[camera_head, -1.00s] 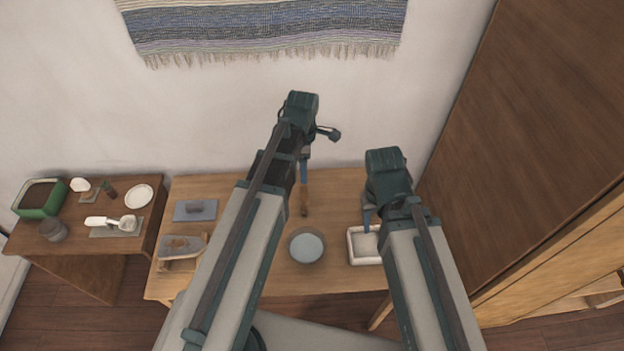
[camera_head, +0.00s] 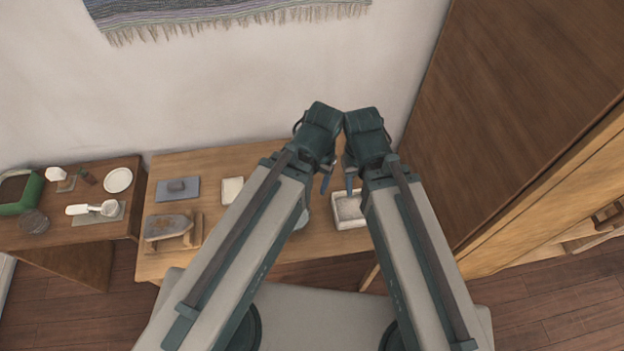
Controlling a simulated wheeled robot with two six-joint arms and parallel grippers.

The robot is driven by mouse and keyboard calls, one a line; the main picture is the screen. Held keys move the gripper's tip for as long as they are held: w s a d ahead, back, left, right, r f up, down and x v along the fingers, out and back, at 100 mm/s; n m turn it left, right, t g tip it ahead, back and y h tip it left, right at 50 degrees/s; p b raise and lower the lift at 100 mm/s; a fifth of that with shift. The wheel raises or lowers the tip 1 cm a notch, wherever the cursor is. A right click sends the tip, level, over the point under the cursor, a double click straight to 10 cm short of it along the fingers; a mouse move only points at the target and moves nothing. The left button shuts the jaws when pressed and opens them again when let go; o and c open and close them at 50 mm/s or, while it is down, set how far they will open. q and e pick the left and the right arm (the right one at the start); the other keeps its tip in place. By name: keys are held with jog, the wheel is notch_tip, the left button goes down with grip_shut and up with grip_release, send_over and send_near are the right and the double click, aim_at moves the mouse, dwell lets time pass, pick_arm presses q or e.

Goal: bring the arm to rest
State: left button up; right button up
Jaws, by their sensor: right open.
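My two arms reach up from the bottom of the head view, their ends close together over the front table. My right gripper (camera_head: 350,182) points down just above and behind the white tray (camera_head: 349,222), its jaws open, with nothing seen between them. My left gripper (camera_head: 326,184) hangs just left of it. Only a small part of its fingers shows, so I cannot tell whether it is open or shut. Both grippers are partly hidden by their own wrists.
The wooden table (camera_head: 220,160) carries a grey slab with a block (camera_head: 177,189), a pale square (camera_head: 232,189) and an iron-shaped item (camera_head: 168,227). A round dish is mostly hidden behind my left arm. A side table (camera_head: 125,166) stands left, a tall brown cabinet (camera_head: 510,110) right.

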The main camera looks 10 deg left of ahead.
notch_tip(320, 180, down, 6)
jog(key=b, duration=0.6)
jog(key=shift+f, duration=0.2)
dwell(0.7)
